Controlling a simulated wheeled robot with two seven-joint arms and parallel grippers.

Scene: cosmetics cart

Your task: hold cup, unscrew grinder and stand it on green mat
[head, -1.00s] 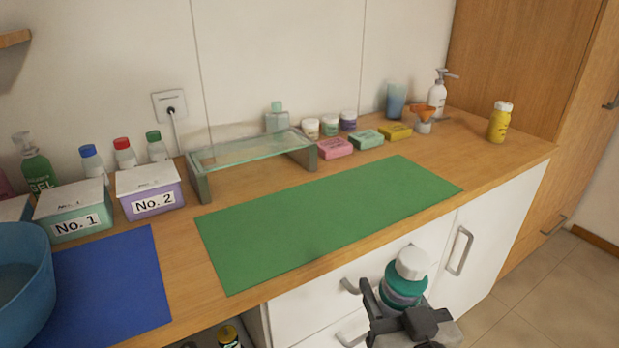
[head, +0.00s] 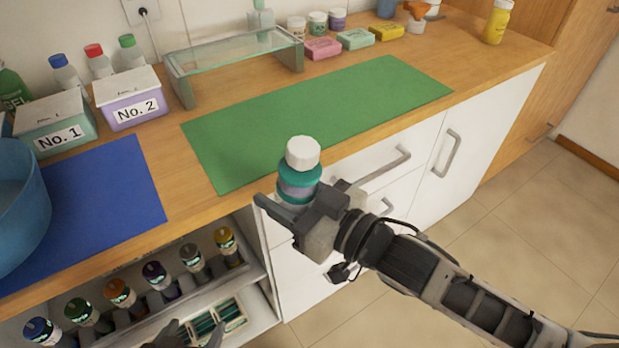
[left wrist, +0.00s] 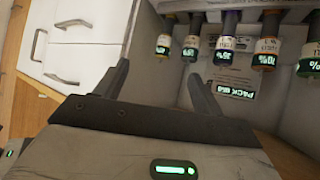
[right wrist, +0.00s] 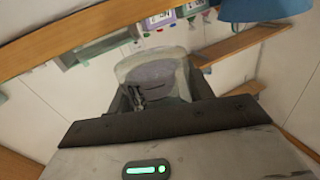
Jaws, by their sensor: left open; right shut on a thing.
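My right gripper (head: 300,213) is shut on a teal cup with a purple-grey band (head: 297,187) and a white rounded top (head: 302,153), likely the grinder. It holds them upright in front of the counter's front edge. The cup fills the middle of the right wrist view (right wrist: 157,78), looking greyish there. The green mat (head: 330,115) lies flat and empty on the counter behind the held cup.
An open compartment below the counter holds several small bottles (head: 155,275) and a tray (head: 215,318). A blue mat (head: 105,195) and blue bowl (head: 20,205) are at left. A glass riser (head: 225,50), boxes and soaps stand behind the green mat.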

